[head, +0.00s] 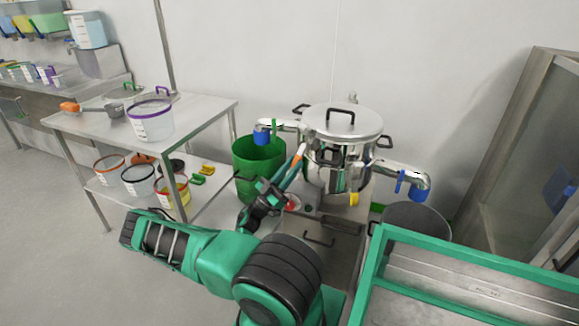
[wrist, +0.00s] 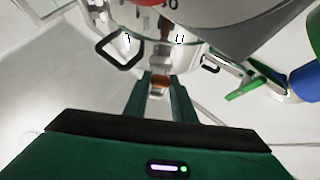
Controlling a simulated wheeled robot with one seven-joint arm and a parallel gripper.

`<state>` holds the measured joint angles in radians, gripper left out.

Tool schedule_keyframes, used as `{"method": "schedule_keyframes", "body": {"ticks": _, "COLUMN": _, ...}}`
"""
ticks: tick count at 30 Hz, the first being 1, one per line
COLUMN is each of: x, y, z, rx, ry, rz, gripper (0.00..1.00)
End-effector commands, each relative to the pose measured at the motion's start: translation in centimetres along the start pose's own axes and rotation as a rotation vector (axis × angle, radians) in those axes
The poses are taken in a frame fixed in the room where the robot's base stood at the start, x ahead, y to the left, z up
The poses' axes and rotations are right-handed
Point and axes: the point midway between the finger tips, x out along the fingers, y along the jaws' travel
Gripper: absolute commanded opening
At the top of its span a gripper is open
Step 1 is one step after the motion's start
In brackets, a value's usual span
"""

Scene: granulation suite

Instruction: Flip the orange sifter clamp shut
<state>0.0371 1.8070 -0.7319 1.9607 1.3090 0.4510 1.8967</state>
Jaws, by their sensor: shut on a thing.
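The sifter (head: 325,176) is a shiny steel drum with a lid (head: 342,121) and black handles. Its orange clamp (head: 298,159) is on the drum's left side in the head view and stands up at a tilt. In the wrist view the orange clamp (wrist: 160,80) shows between my fingertips, with bright metal below it. My gripper (head: 291,170) reaches it from the lower left; it also shows in the wrist view (wrist: 159,88). The teal fingers are shut on the clamp. The fingers hide part of the clamp and its hinge.
A yellow clamp (head: 354,199) hangs on the sifter's front. A green bin (head: 257,160) stands left, a grey bin (head: 415,218) right. A green-framed cart (head: 465,262) is close at right.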

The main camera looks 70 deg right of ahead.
Motion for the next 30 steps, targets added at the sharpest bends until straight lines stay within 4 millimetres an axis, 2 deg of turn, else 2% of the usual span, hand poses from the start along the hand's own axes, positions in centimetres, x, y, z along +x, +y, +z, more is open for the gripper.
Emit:
{"method": "schedule_keyframes", "body": {"ticks": 3, "x": -0.3, "y": -0.6, "z": 0.1, "rx": 0.011, "ry": -0.006, "rz": -0.013, "gripper": 0.00}}
{"method": "schedule_keyframes", "body": {"ticks": 4, "x": -0.3, "y": -0.6, "z": 0.1, "rx": 0.010, "ry": -0.006, "rz": -0.012, "gripper": 0.28}}
{"method": "schedule_keyframes", "body": {"ticks": 6, "x": -0.3, "y": -0.5, "z": 0.1, "rx": 0.009, "ry": -0.006, "rz": -0.011, "gripper": 0.42}}
{"method": "schedule_keyframes", "body": {"ticks": 17, "x": -0.4, "y": -0.2, "z": 0.1, "rx": 0.003, "ry": -0.004, "rz": -0.004, "gripper": 0.42}}
{"method": "schedule_keyframes", "body": {"ticks": 23, "x": -3.0, "y": -0.2, "z": 0.1, "rx": 0.002, "ry": -0.004, "rz": -0.007, "gripper": 0.42}}
{"method": "schedule_keyframes", "body": {"ticks": 30, "x": -7.6, "y": -0.4, "z": 0.1, "rx": 0.005, "ry": -0.004, "rz": -0.008, "gripper": 0.42}}
